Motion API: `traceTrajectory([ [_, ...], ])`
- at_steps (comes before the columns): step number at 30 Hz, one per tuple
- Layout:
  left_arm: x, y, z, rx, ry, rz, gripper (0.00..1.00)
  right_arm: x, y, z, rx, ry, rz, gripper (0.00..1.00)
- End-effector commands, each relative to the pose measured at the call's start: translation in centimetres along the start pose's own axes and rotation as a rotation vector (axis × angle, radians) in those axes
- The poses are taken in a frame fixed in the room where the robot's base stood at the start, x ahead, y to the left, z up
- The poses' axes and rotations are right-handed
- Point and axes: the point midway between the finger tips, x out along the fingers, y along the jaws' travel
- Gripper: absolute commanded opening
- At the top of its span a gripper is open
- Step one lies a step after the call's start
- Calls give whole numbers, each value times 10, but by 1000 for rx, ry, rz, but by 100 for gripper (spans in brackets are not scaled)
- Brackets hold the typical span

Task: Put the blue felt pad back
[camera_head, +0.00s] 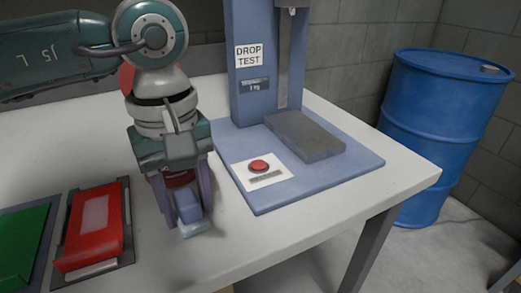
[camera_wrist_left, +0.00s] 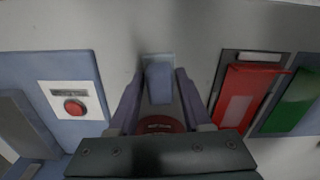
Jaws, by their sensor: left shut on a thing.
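My left gripper (camera_head: 186,205) is low over the white table, with its fingers pointing down. It is shut on a small blue block-shaped piece, which I take to be the blue felt pad (camera_head: 187,208). A paler blue-grey part shows at the block's lower end, at or just above the table; I cannot tell whether it touches. In the left wrist view the blue felt pad (camera_wrist_left: 159,84) is between the fingertips of the left gripper (camera_wrist_left: 158,90). A red part shows between the finger bases. My right gripper is not in view.
A red case (camera_head: 95,225) lies in a dark tray, left of the gripper. A green panel (camera_head: 20,245) is further left. The blue drop-test stand (camera_head: 340,165) with a red button (camera_head: 259,166) is right. A blue drum (camera_head: 435,120) stands beyond the table edge.

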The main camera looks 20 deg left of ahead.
Motion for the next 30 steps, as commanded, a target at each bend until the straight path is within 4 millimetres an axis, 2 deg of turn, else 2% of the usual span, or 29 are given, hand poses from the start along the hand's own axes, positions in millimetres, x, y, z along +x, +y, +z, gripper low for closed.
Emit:
traceTrajectory([
  [12,10,0,0,0,1,0,0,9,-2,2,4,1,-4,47],
  [13,8,0,0,0,1,0,52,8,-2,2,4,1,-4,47],
  [21,8,0,0,0,0,0,83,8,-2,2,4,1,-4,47],
  [30,6,0,0,0,1,1,84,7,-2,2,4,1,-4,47],
])
